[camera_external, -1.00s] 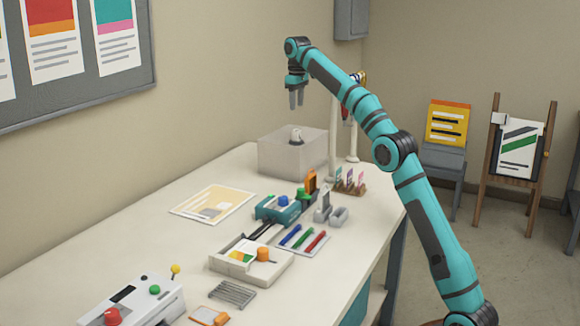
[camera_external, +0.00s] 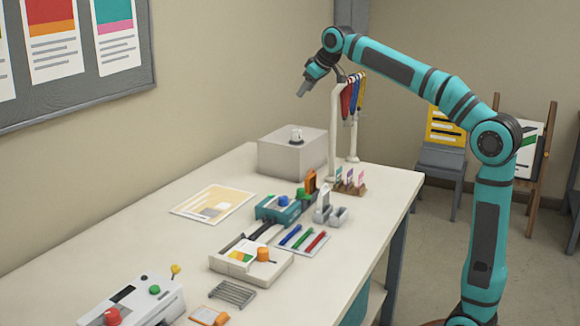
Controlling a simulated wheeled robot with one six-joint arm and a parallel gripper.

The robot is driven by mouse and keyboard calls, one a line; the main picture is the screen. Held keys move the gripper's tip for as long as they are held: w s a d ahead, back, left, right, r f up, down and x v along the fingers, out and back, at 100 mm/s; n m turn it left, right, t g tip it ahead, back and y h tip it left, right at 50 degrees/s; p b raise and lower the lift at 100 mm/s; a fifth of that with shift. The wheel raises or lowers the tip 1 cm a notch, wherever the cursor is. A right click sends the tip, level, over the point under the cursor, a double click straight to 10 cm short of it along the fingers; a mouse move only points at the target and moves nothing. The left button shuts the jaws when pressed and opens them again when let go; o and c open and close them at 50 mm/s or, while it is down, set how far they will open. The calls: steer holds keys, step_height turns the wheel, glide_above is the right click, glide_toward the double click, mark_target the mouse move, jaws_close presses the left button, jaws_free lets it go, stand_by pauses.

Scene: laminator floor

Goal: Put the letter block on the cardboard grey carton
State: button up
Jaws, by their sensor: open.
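The grey carton (camera_external: 290,158) stands at the far end of the table against the wall. A small whitish block with a dark mark (camera_external: 296,136), which looks like the letter block, sits upright on top of the carton. The letter on it is too small to read. My gripper (camera_external: 302,92) is open and empty, in the air above the carton and slightly to its right. It is tilted down to the left and clear of the block.
A white stand with hanging coloured lanyards (camera_external: 353,95) rises just right of the carton, close to my wrist. A card holder (camera_external: 350,182), a teal device (camera_external: 278,208), a pen tray (camera_external: 302,238) and a white machine (camera_external: 130,302) occupy the table. The left table edge is mostly clear.

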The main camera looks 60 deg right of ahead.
steer(key=s+a+f+t, duration=0.25)
steer(key=s+a, duration=0.25)
steer(key=s, duration=0.3)
steer(key=s+a+f+t, duration=0.2)
steer(key=s+a+t, duration=0.15)
steer(key=s, duration=0.55)
steer(key=s+a+f+t, duration=0.25)
steer(key=s+a, duration=0.25)
steer(key=s, duration=0.3)
steer(key=s+a+f+t+y, duration=0.1)
steer(key=s+a+f+t, duration=0.1)
steer(key=s+f, duration=0.5)
steer(key=s, duration=0.2)
steer(key=shift+s+a+f+y, duration=0.3)
steer(key=shift+a+f+y, duration=0.1)
